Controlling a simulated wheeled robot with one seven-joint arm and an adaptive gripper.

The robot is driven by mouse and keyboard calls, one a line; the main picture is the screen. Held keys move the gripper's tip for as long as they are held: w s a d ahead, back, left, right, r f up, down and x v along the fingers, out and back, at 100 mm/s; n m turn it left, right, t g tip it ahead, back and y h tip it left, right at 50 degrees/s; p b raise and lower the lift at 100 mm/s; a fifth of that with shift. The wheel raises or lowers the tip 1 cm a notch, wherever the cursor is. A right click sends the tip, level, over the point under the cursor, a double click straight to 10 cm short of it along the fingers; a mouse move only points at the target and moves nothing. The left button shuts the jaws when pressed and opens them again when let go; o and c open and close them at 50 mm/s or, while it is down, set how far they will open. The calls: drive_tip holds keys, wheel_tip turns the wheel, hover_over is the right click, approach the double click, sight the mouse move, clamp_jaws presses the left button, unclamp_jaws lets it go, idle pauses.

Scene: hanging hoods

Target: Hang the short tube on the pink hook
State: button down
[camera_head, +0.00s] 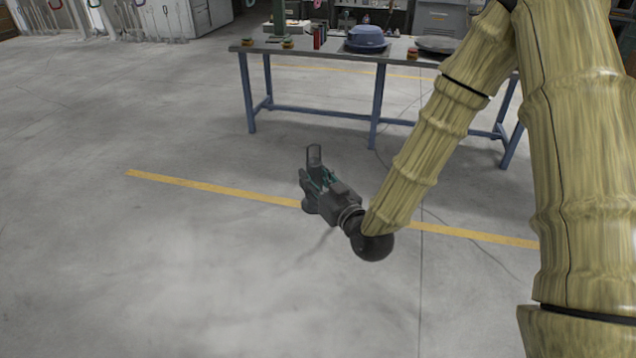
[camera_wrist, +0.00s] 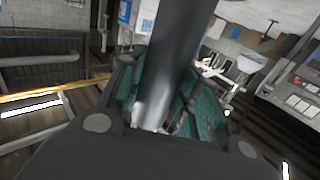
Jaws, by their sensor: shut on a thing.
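My gripper (camera_head: 318,182) is in the middle of the head view, above the bare floor and in front of the table. It is shut on a short dark grey tube (camera_head: 314,154), which sticks up from the fingers. In the wrist view the tube (camera_wrist: 178,60) stands between the teal finger pads (camera_wrist: 160,105) and runs out past the top edge. A small pink curved thing (camera_head: 317,3) shows at the top edge of the head view, beyond the table. It is too small and cut off to tell if it is the pink hook.
A metal table (camera_head: 300,51) with blue legs stands ahead. Hanging things line the far left wall. The floor around my gripper is clear.

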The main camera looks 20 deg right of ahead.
drive_tip(key=w+a+r+m+h+p, duration=0.1)
drive_tip(key=w+r+p, duration=0.1)
drive_tip(key=r+p, duration=1)
drive_tip(key=w+a+r+h+p, duration=0.1)
drive_tip(key=r+p, duration=0.4)
drive_tip(key=r, duration=1.3)
drive_tip(key=w+d+p, duration=0.2)
drive_tip(key=w+d, duration=0.1)
drive_tip(key=w, duration=0.4)
drive_tip(key=shift+d+f, duration=0.4)
drive_tip(key=shift+w+d+b, duration=0.3)
drive_tip(key=shift+w, duration=0.3)
drive_tip(key=shift+w+d, duration=0.35)
drive_tip(key=shift+w, duration=0.35)
drive_tip(key=shift+w+d, duration=0.2)
drive_tip(key=shift+w, duration=0.1)
drive_tip(key=shift+w+d+b, duration=0.35)
drive_tip(key=shift+w, duration=0.2)
drive_tip(key=shift+w+d+b, duration=0.3)
drive_tip(key=shift+w, duration=0.25)
drive_tip(key=shift+f+b, duration=1)
drive_tip(key=shift+f, duration=0.05)
